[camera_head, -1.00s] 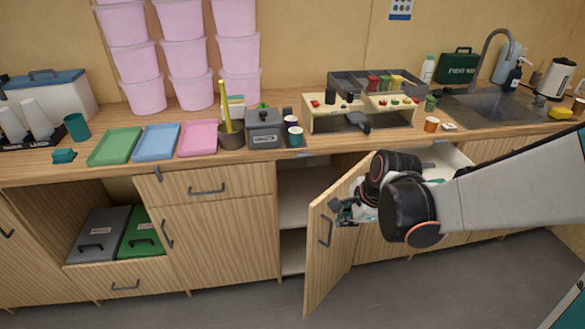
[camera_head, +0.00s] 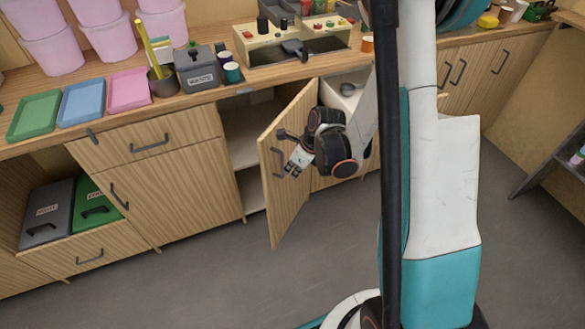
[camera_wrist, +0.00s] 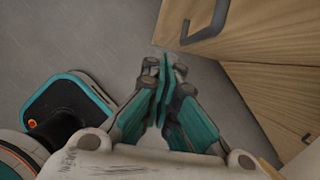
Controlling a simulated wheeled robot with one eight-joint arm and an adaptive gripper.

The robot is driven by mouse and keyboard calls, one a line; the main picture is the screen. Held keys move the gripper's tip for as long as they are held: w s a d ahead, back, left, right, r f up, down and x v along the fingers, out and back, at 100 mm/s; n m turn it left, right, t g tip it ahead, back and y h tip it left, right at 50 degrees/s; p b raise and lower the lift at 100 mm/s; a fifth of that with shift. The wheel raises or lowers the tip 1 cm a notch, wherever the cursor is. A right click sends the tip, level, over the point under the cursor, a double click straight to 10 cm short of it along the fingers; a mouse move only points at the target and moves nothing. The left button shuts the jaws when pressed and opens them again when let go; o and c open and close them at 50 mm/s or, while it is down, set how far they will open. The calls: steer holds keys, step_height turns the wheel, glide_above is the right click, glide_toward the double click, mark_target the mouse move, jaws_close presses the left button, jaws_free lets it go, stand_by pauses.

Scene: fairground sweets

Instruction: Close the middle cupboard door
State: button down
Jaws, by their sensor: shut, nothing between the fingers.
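The middle cupboard door (camera_head: 272,190) stands ajar, swung out from the counter front, with its dark handle (camera_head: 277,163) on the face toward me. The opening behind it shows pale shelves (camera_head: 252,150). My gripper (camera_head: 290,170) is shut and empty, close to the outer face of the door near the handle. I cannot tell in the head view whether it touches. In the wrist view my gripper's teal fingers (camera_wrist: 165,75) meet at the tips over the grey floor, apart from the door (camera_wrist: 240,30) and its handle (camera_wrist: 207,22) at the upper right.
The worktop (camera_head: 190,98) holds trays, a grey box (camera_head: 195,72) and tubs. A drawer (camera_head: 145,140) and closed cupboard are to the left. The floor (camera_head: 220,270) in front is clear.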

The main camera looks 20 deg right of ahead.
steer(key=w+a+f+b, duration=0.3)
steer(key=w+a+f, duration=0.1)
steer(key=w+f, duration=0.1)
steer(key=shift+f, duration=0.2)
stand_by(0.4)
